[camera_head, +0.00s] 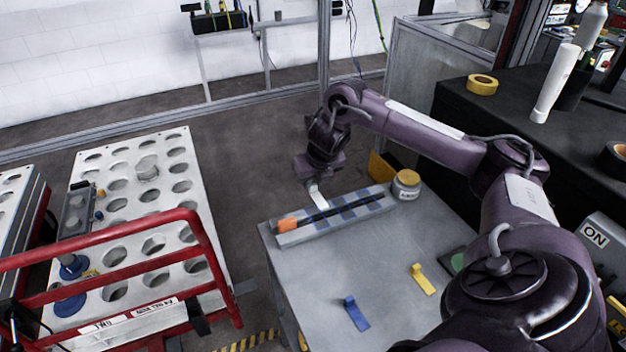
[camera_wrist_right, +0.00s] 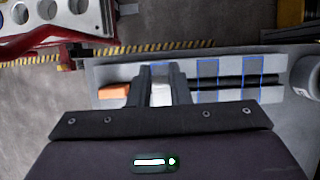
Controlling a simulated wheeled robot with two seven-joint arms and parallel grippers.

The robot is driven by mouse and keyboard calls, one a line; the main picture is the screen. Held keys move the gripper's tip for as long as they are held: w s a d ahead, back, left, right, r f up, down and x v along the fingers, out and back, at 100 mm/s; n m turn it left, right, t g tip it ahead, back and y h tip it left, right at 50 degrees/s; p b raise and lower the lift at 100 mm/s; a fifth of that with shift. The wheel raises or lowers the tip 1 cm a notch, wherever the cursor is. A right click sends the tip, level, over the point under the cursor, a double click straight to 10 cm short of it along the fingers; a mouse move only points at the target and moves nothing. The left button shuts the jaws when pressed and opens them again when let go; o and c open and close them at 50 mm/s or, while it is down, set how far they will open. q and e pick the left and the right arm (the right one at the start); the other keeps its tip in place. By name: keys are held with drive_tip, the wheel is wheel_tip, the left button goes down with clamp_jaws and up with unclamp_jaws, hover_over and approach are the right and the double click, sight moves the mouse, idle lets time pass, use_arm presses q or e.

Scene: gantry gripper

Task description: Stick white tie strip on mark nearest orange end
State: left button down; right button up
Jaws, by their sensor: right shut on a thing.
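My right gripper (camera_head: 312,180) is shut on the white tie strip (camera_head: 318,198), which hangs down over the orange-end side of a pale board (camera_head: 300,236). In the wrist view the white strip (camera_wrist_right: 161,95) shows between the two fingers of the right gripper (camera_wrist_right: 161,72). A black cable (camera_wrist_right: 235,82) runs along the board and ends in an orange end (camera_head: 287,224). Several blue-edged marks cross the board; the one nearest the orange end (camera_wrist_right: 160,65) is mostly hidden behind the fingers. I cannot tell whether the strip touches the board. My left gripper is not in view.
A blue strip (camera_head: 356,313) and a yellow strip (camera_head: 422,279) lie on the grey table (camera_head: 310,275). A lidded jar (camera_head: 406,185) stands by the board's right end. A red-railed rack (camera_head: 120,245) stands at left. The table's middle is clear.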

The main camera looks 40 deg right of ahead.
sight(314, 192)
drive_tip(key=shift+w, duration=0.15)
wheel_tip(314, 192, down, 6)
drive_tip(key=b, duration=0.4)
drive_tip(key=shift+r, duration=0.2)
drive_tip(key=shift+f, duration=0.45)
drive_tip(key=shift+f, duration=0.25)
idle(0.8)
drive_tip(key=o, duration=1.3)
drive_tip(key=shift+r, duration=0.1)
drive_tip(key=shift+r+p, duration=2.95)
drive_tip(key=shift+r, duration=0.55)
